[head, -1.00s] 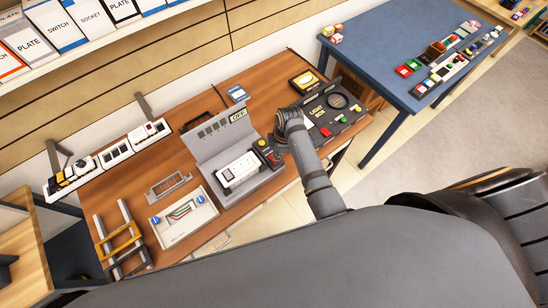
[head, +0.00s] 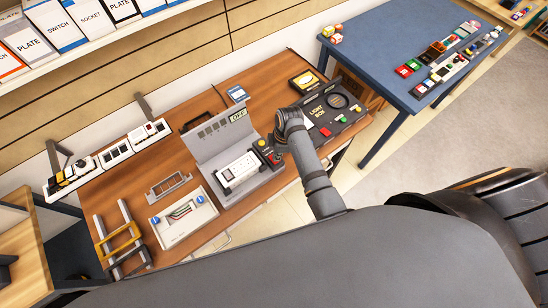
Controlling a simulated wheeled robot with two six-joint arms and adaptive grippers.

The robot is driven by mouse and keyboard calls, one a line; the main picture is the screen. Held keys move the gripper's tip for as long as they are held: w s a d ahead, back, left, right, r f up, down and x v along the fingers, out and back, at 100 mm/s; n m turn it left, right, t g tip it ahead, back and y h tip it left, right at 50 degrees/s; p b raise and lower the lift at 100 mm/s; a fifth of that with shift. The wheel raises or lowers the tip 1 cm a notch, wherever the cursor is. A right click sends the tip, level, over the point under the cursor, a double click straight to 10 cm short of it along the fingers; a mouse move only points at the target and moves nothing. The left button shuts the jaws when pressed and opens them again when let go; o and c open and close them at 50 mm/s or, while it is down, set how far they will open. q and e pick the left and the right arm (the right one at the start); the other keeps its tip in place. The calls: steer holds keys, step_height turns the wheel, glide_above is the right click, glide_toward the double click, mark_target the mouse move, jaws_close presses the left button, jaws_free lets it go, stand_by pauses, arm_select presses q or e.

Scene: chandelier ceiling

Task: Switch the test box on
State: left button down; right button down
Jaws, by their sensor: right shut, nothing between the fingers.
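The test box (head: 215,142) is a grey case on the wooden workbench, with its back panel standing up and a sign reading OFF (head: 238,116) at the panel's top right. A white socket plate (head: 238,172) sits on its base. My right gripper (head: 273,158) is shut and empty at the right side of the box, pointing down beside a small red part (head: 277,158). Whether it touches that part I cannot tell. The wrist hides some of the bench behind it. My left gripper is not in view.
A black light box (head: 335,112) with coloured buttons lies right of my right wrist. A blue table (head: 385,62) stands at the back right.

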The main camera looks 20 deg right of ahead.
steer(key=shift+f+b, duration=0.45)
steer(key=shift+f, duration=0.5)
stand_by(0.3)
step_height(320, 180, up, 2)
steer(key=shift+r+p, duration=0.2)
steer(key=shift+p, duration=0.95)
steer(key=shift+r, duration=2.3)
steer(key=shift+d, duration=0.1)
